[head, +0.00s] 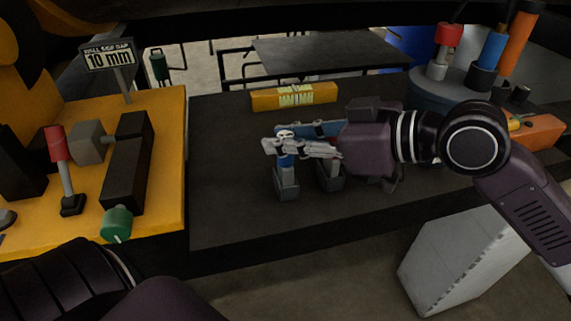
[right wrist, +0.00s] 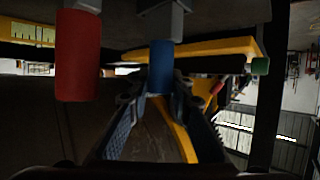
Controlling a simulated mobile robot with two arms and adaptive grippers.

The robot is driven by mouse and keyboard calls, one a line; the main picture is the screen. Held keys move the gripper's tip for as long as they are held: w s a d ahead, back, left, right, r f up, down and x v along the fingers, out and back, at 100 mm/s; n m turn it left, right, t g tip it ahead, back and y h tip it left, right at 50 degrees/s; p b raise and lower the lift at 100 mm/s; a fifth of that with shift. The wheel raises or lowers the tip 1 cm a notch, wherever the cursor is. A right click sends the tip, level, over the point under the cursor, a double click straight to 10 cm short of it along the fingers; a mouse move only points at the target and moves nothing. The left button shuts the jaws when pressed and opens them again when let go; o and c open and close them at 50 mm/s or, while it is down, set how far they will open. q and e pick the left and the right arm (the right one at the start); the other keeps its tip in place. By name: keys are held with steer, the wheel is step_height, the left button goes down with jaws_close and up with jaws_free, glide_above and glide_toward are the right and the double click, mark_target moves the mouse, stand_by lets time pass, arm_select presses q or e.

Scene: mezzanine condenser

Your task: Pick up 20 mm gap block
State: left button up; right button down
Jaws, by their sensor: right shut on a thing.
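A gap block with a blue handle and a grey foot (head: 286,184) is at the front middle of the dark bench; its handle (right wrist: 161,70) is between the fingertips in the right wrist view. My right gripper (head: 284,146) is shut on that blue handle, reaching in from the right; its fingers (right wrist: 157,98) hide part of it. I cannot tell whether the foot touches the bench. A second grey-footed block (head: 330,178) stands just right, mostly hidden by the gripper; a red handle (right wrist: 78,56) shows beside the blue one in the wrist view. No 20 mm marking is readable. My left gripper is out of view.
A yellow bar (head: 265,102) lies at the bench's back. A round stand (head: 428,88) with red, blue and orange handled pieces is at the back right. A yellow bench (head: 165,200) at left bears a 10 mm sign (head: 108,57), black fixture and red-handled tool (head: 58,148).

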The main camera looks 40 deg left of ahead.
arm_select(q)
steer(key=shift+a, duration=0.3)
arm_select(e)
steer(key=shift+r, duration=0.1)
